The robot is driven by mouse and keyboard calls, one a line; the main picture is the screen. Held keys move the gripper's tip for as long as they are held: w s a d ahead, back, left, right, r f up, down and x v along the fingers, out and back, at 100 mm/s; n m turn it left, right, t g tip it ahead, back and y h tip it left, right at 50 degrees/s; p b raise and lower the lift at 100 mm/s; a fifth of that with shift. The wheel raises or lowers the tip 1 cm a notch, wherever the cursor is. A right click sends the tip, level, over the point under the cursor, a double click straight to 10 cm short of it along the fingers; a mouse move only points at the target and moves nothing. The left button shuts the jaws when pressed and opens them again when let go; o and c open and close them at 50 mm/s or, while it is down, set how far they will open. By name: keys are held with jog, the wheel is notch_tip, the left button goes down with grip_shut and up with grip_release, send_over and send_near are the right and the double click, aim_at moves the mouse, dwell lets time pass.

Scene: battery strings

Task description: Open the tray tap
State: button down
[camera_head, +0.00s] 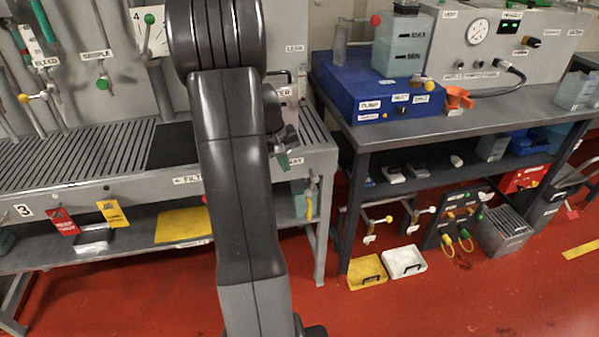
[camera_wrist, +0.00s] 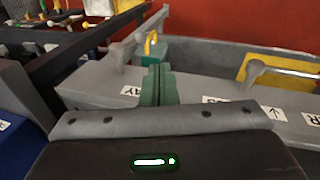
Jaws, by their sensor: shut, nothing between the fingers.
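The front rail of the bench carries a TRAY label, which shows in part in the wrist view (camera_wrist: 130,91). Near that label a small grey tap-like fitting (camera_head: 311,182) sticks out from the bench's right end; a grey fitting (camera_wrist: 124,52) also shows beyond the label in the wrist view. I cannot tell whether its handle is open or closed. My gripper (camera_head: 285,161) has green fingers and is just in front of the rail by the label. In the wrist view the fingertips (camera_wrist: 157,70) are together and empty, apart from the fitting. My arm hides part of the bench.
A teal container (camera_wrist: 150,51) with a yellow item stands beyond the rail. Another grey fitting (camera_wrist: 256,68) is farther right in the wrist view. A dark table (camera_head: 440,128) with a blue pump unit (camera_head: 375,92) stands right of the bench. Red floor is clear in front.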

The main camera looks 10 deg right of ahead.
jog(key=b, duration=0.1)
send_near(306, 194)
notch_tip(306, 194, down, 5)
jog(key=a, duration=0.2)
jog(key=d, duration=0.2)
jog(key=w+d+f, duration=0.1)
jog(key=shift+d, duration=0.1)
jog(key=shift+f, duration=0.15)
jog(key=shift+d+f+b, duration=0.2)
jog(key=shift+f+b, duration=0.2)
jog(key=shift+b, duration=0.25)
jog(key=shift+s+d+f, duration=0.1)
jog(key=shift+d+f, duration=0.05)
jog(key=shift+d, duration=0.05)
jog(key=shift+s+a, duration=0.1)
jog(key=shift+a, duration=0.05)
